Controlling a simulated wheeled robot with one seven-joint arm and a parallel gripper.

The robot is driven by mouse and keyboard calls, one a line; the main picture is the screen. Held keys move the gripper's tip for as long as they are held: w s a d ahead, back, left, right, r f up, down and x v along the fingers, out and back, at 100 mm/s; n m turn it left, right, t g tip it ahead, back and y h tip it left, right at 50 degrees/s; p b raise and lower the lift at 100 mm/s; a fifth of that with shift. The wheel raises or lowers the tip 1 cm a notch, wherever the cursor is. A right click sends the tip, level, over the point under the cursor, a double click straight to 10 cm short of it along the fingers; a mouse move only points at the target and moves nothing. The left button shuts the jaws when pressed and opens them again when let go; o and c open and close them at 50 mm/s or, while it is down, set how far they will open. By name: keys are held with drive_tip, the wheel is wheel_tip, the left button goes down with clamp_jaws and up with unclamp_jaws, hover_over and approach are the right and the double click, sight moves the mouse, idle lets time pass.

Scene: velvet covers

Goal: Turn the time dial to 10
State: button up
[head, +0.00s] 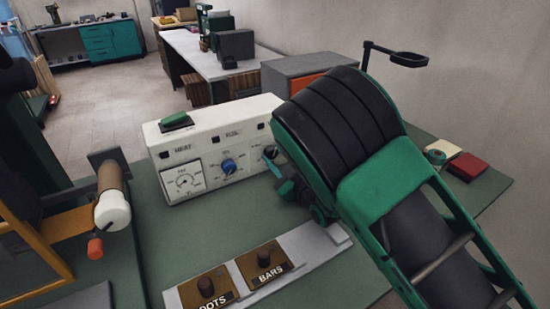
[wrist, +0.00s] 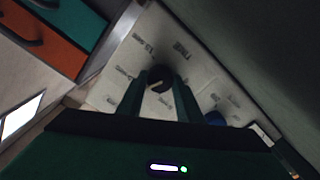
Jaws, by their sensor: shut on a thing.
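A white control box (head: 222,150) stands on the green bench, with a heat gauge (head: 184,181) at its left and a blue dial (head: 229,166) in its middle. The black time dial (head: 269,152) is at the right end, partly hidden by my gripper (head: 280,168). In the wrist view, the black time dial (wrist: 160,75) sits between the two fingertips of my gripper (wrist: 159,88), which is shut on it. A pale pointer mark shows on the dial. The blue dial (wrist: 214,118) is partly hidden beside the right finger.
A roller with a white end (head: 113,210) stands left; a red block (head: 467,167) lies right.

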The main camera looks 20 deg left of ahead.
drive_tip(key=shift+w+d+f, duration=0.1)
drive_tip(key=shift+d+f, duration=0.05)
drive_tip(key=shift+d, duration=0.1)
drive_tip(key=o, duration=1)
drive_tip(key=shift+o, duration=0.2)
drive_tip(key=shift+a, duration=0.15)
